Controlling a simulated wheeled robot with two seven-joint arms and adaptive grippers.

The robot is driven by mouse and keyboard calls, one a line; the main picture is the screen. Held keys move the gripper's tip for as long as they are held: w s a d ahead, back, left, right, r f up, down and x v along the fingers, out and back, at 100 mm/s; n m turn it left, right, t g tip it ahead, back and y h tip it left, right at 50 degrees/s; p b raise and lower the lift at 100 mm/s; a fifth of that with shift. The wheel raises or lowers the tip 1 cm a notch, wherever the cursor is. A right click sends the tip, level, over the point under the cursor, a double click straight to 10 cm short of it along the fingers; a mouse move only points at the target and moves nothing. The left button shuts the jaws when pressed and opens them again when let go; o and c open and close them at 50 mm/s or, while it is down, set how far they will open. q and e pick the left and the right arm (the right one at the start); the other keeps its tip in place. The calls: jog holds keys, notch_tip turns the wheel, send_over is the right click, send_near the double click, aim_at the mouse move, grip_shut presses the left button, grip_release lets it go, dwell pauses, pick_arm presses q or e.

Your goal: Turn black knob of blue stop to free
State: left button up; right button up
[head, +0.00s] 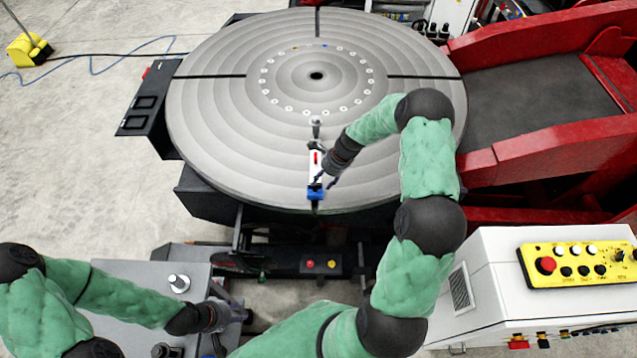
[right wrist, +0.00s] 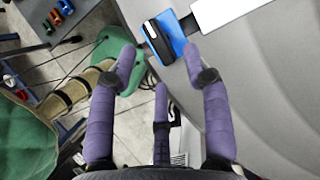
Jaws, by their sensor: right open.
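The blue stop (head: 316,193) sits at the near rim of the round grey table, at the front slot. In the right wrist view the blue stop (right wrist: 178,32) is at the top, with its elongated black knob (right wrist: 157,45) carrying a white mark. My right gripper (head: 327,181) is just right of the stop in the head view. In the right wrist view its purple fingers (right wrist: 162,68) are spread and empty, with the knob ahead of and between the tips, apparently not touched. My left gripper (head: 226,322) is low at the left, away from the stop; its fingers are unclear.
A white and red piece (head: 315,162) lies in line behind the blue stop on the round table (head: 220,130). A yellow control panel (head: 580,264) on a white cabinet is at the right. Red machine beams (head: 550,150) border the table's right side. Open floor lies left.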

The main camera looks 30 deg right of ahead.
aim_at(318, 185)
jog(key=shift+x, duration=1.65)
grip_shut()
